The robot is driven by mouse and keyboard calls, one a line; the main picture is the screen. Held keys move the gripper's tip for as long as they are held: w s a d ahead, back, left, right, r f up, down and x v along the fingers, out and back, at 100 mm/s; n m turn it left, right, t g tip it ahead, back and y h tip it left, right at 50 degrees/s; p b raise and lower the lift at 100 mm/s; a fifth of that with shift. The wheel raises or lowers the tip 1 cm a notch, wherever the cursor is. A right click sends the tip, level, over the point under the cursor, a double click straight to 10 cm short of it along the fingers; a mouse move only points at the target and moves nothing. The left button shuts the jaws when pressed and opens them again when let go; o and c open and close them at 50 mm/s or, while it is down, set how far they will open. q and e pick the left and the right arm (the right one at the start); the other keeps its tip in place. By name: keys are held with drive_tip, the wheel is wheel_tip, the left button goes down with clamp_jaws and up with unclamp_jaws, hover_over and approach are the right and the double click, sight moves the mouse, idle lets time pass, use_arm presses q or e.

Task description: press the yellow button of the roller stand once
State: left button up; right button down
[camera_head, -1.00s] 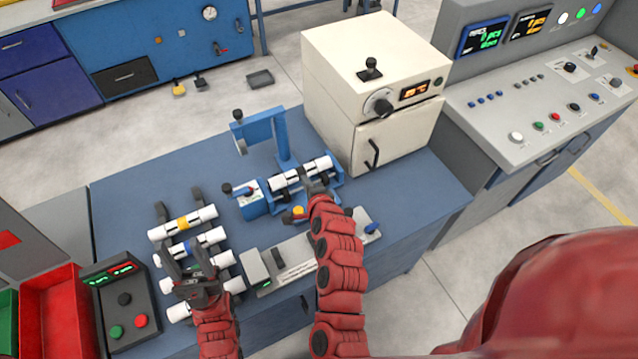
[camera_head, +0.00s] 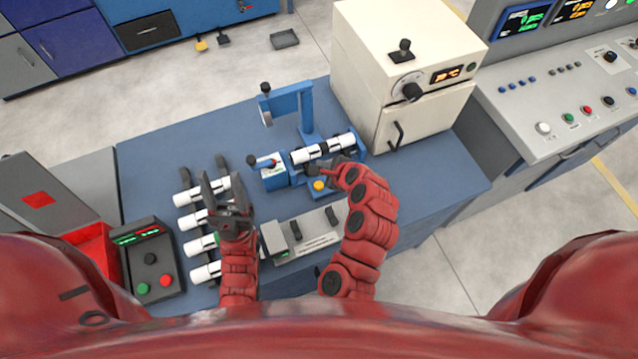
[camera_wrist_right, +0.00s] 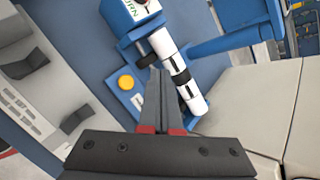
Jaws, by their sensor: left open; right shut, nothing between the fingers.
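The roller stand (camera_head: 273,180) is a blue frame on the bench with a white pipe (camera_head: 325,147) lying on its rollers. Its yellow button (camera_head: 319,185) is a round cap on a blue base at the stand's front; it also shows in the right wrist view (camera_wrist_right: 126,82), left of the fingers. My right gripper (camera_head: 314,169) is shut and empty, between the button and the pipe, partly turned from view. In the wrist view its fingertips (camera_wrist_right: 158,74) are beside the button, apart from it. My left gripper (camera_head: 222,183) is open and empty above the racked pipes.
Several white pipes (camera_head: 188,221) lie on a rack at left. A grey fixture (camera_head: 310,238) sits in front of the stand. A cream oven (camera_head: 380,50) stands behind to the right. A button box (camera_head: 150,260) is at far left.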

drive_tip(key=b, duration=0.6)
hover_over(317, 181)
drive_tip(key=s+d, duration=0.2)
drive_tip(key=f, duration=0.7)
drive_tip(key=shift+a+f, duration=0.25)
drive_tip(key=shift+f, duration=0.45)
idle(0.4)
drive_tip(key=shift+f+b, duration=0.35)
drive_tip(key=shift+f, duration=0.1)
drive_tip(key=shift+f+b, duration=0.3)
drive_tip(key=shift+f, duration=0.1)
idle(0.6)
drive_tip(key=shift+r, duration=0.15)
drive_tip(key=shift+r+p, duration=0.75)
drive_tip(key=shift+p, duration=0.05)
